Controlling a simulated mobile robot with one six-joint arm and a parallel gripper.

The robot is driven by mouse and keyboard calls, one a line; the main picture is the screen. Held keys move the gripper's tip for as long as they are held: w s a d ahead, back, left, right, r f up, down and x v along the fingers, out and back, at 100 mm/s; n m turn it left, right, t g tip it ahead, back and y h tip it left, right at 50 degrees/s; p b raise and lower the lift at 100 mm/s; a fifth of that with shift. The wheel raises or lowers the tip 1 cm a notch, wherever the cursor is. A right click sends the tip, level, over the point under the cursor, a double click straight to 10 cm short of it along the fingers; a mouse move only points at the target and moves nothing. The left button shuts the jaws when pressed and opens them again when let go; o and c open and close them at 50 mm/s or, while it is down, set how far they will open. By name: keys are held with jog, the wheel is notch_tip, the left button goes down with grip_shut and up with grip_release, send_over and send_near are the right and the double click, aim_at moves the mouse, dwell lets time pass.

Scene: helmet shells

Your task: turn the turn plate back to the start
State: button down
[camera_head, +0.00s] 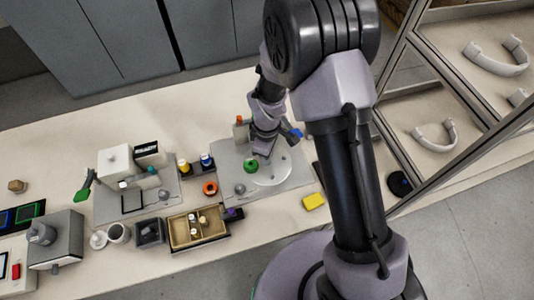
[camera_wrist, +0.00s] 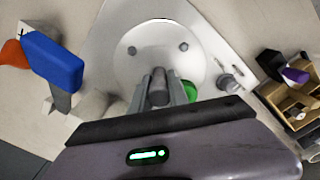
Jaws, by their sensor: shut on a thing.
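The turn plate (camera_wrist: 160,58) is a round pale metal disc with small dark studs, set on a light base plate (camera_wrist: 105,45) in the wrist view. It also shows in the head view (camera_head: 276,171), partly hidden by my arm. My gripper (camera_wrist: 159,92) is at the disc's near edge, its fingers shut on a dark upright peg (camera_wrist: 158,78). A green round part (camera_wrist: 189,90) lies beside the fingers, partly covered. In the head view my gripper (camera_head: 262,154) is over the plate, near the green part (camera_head: 250,165).
A blue block (camera_wrist: 52,60) and an orange part (camera_wrist: 13,53) stand left in the wrist view. A grey knob (camera_wrist: 228,83) sits on the base's right. A compartment tray (camera_head: 198,227), an orange ring (camera_head: 210,188) and a yellow block (camera_head: 314,201) are nearby on the table.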

jog(key=shift+n, duration=0.3)
dwell(0.4)
jog(key=c, duration=1.3)
grip_release()
jog(key=shift+o, duration=0.2)
notch_tip(320, 180, up, 18)
jog(key=p, duration=0.5)
jog(key=shift+f, duration=0.25)
jog(key=s+d+r+m+t+b, duration=0.2)
jog(key=s+d+r+m, duration=0.1)
jog(key=s+m, duration=0.2)
jog(key=s+d+r+m+t+y+b, duration=0.1)
jog(key=s+d+r+m+t+b, duration=0.1)
jog(key=s+m, duration=0.4)
jog(key=s+d+r+m+t+y+b, duration=0.1)
jog(key=s+d+r+m+b, duration=0.2)
jog(key=s+r+m, duration=0.3)
jog(key=shift+s+d+r+m+t+b, duration=0.25)
jog(key=shift+d+m+t+b, duration=0.15)
jog(key=shift+m+b, duration=0.35)
